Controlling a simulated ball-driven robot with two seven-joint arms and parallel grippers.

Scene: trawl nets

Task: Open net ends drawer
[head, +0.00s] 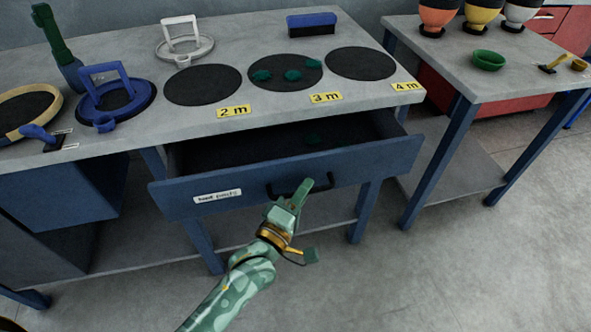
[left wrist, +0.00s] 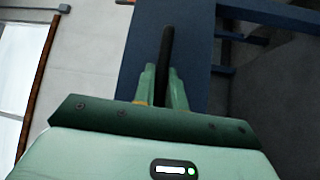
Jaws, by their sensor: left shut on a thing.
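The net ends drawer (head: 222,187) is a blue drawer under the grey table, with a white label on its front. My left gripper (head: 301,193) is at the drawer's front, shut on the black handle (head: 273,189). In the left wrist view the handle (left wrist: 167,42) runs between the two green fingers, in front of the blue drawer front (left wrist: 140,50). My right gripper is in neither view.
The table top (head: 150,135) bears dark round mats, several green lumps, yellow length labels, blue and white ring tools and a blue brush (head: 312,23). A second table (head: 470,75) with a green bowl (head: 489,60) and funnels stands at the right. Floor in front is clear.

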